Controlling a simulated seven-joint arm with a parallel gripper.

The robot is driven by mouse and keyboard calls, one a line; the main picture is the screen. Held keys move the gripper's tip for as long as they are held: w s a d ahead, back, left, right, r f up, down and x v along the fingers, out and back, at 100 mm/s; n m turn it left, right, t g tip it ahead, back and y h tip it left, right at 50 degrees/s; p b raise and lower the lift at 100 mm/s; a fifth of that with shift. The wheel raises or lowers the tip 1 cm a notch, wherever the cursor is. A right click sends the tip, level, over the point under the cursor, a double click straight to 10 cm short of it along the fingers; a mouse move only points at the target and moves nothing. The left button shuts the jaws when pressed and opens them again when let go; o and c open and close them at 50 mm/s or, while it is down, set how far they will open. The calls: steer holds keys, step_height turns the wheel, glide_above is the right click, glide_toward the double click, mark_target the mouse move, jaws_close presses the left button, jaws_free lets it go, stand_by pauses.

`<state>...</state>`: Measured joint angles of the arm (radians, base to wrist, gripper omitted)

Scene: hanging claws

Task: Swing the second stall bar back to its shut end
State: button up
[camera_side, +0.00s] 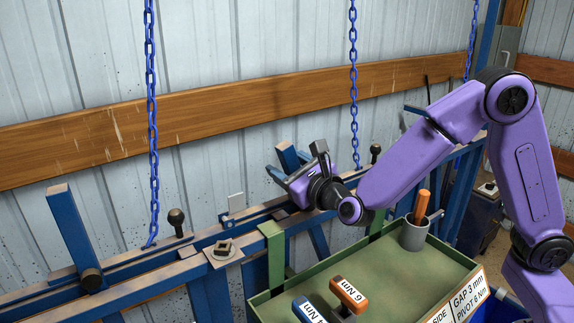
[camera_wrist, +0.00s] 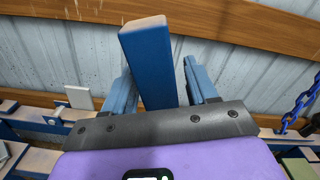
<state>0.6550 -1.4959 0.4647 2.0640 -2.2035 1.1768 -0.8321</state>
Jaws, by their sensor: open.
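The second stall bar (camera_side: 287,156) is a blue bar with a tan end face, rising from the rail near the middle of the side view. My gripper (camera_side: 289,168) is at it, its jaws open. In the wrist view the bar (camera_wrist: 150,60) stands between the two blue fingers of my gripper (camera_wrist: 160,82), with a gap visible on the right side. Contact on the left cannot be told. The bar's pivot and lower part are hidden behind my gripper. Another stall bar (camera_side: 72,236) leans up at the left with a dark round pivot.
Blue chains (camera_side: 151,120) hang in front of the wall. A black-knobbed post (camera_side: 177,220) stands by the blue rail (camera_side: 150,268). A green tray (camera_side: 405,268) in front carries an orange-handled tool (camera_side: 348,293), a blue one (camera_side: 307,311) and a grey cup (camera_side: 414,236).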

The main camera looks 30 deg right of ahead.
steer(key=shift+w, duration=0.15)
steer(key=shift+c, duration=0.3)
jaws_close()
steer(key=d+r+m, duration=0.2)
steer(key=d+m, duration=0.2)
steer(key=d, duration=1.1)
steer(key=shift+d+r, duration=0.25)
steer(key=shift+d, duration=0.05)
steer(key=shift+o, duration=0.3)
jaws_free()
steer(key=shift+a, duration=0.1)
